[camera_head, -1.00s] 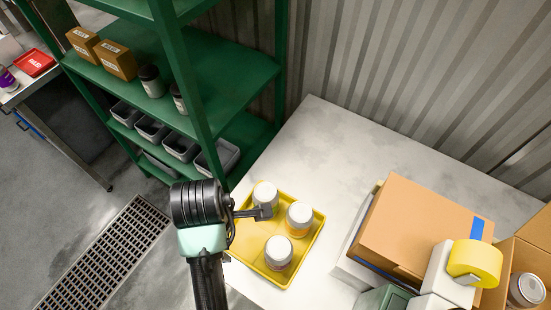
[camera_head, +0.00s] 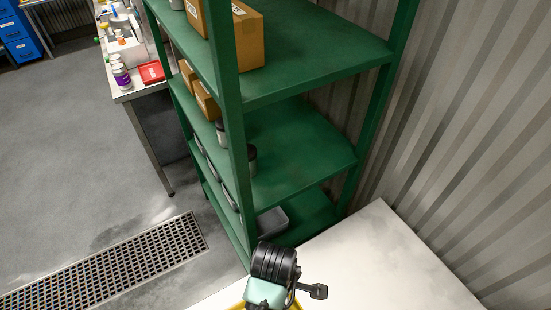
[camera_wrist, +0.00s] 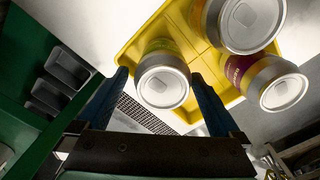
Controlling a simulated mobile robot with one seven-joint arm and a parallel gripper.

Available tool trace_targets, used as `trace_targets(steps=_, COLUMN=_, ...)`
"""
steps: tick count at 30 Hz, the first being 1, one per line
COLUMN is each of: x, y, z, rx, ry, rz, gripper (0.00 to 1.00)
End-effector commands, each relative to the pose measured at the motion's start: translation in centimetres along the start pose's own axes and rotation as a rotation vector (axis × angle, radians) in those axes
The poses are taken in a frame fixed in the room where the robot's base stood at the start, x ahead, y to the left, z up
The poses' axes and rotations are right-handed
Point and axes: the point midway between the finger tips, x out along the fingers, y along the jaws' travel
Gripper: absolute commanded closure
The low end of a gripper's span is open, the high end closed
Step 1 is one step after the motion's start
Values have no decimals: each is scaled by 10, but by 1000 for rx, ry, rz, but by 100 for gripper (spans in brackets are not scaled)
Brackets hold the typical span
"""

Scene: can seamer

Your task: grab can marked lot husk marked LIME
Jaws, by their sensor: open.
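In the wrist view, three cans with pale silver lids stand in a yellow tray (camera_wrist: 133,52). The nearest can (camera_wrist: 162,85) has a yellow-green label side and lies between the two blue fingers of my gripper (camera_wrist: 160,76), which is open. I cannot tell whether the fingers touch it. A second can (camera_wrist: 250,22) is at the top, and a third can (camera_wrist: 277,83) with a purple and yellow label is at the right. No wording such as LIME is legible. In the head view my gripper (camera_head: 314,291) is at the bottom edge, and only a sliver of the tray shows.
The pale table (camera_head: 375,250) has bare room beyond the tray. A green shelf unit (camera_head: 300,150) with boxes stands close behind my arm, beside a corrugated wall (camera_head: 455,150). A bench (camera_head: 140,90) with bottles and a red tray (camera_head: 151,71) is farther left.

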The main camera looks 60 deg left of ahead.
Motion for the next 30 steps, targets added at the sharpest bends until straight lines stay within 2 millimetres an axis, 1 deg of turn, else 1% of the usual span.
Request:
trace_targets(steps=5, x=11, y=-1, z=0, rx=1, ry=0, rz=-2, gripper=0)
trace_targets(steps=8, x=23, y=-4, z=1, rx=1, ry=0, rz=-5, gripper=0)
trace_targets(steps=12, x=44, y=-5, z=2, rx=0, ry=0, rz=-2, gripper=0)
trace_targets(steps=15, x=54, y=-5, z=2, rx=1, ry=0, rz=-1, gripper=0)
trace_targets(steps=18, x=59, y=-4, z=2, rx=1, ry=0, rz=1, gripper=0)
trace_targets(steps=24, x=59, y=-4, z=2, rx=1, ry=0, rz=2, gripper=0)
trace_targets(steps=26, x=59, y=-4, z=2, rx=1, ry=0, rz=1, gripper=9)
trace_targets(steps=30, x=59, y=-4, z=2, rx=1, ry=0, rz=1, gripper=34)
